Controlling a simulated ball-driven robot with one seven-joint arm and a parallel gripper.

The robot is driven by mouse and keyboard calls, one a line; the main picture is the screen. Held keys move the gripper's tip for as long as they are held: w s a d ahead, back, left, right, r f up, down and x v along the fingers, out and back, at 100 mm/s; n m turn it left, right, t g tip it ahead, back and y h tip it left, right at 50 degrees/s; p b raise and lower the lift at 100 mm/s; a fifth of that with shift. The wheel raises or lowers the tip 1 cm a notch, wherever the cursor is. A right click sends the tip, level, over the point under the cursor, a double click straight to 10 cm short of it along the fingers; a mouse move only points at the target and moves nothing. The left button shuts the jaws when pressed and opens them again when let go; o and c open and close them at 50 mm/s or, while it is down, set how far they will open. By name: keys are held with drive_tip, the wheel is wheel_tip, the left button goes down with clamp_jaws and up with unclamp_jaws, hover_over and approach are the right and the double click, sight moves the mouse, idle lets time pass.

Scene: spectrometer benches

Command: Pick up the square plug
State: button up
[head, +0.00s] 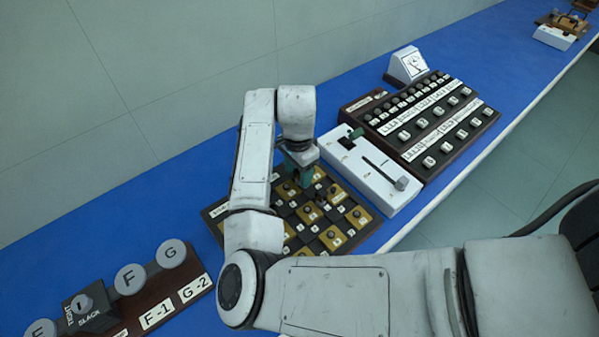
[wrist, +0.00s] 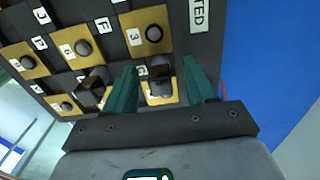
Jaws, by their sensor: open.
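My gripper (head: 303,180) is over the back part of a checkered plug board (head: 213,213) with yellow and black squares. In the wrist view, its two green fingers are apart, with the gap between them (wrist: 160,66) empty of any grip. A similar dark, blocky piece (wrist: 92,84) stands just left of the left finger. In the head view, my gripper hides the plug between the fingers.
Round black knobs, one by the number 3 (wrist: 154,32), stand on nearby yellow squares. A white slider box (head: 372,180) stands close right of the board. Beyond it are a dark button panel (head: 425,150) and a meter (head: 408,64). Large round knobs (head: 131,279) lie at lower left.

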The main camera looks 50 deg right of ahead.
drive_tip(key=shift+f, duration=0.35)
drive_tip(key=shift+c, duration=0.3)
clamp_jaws()
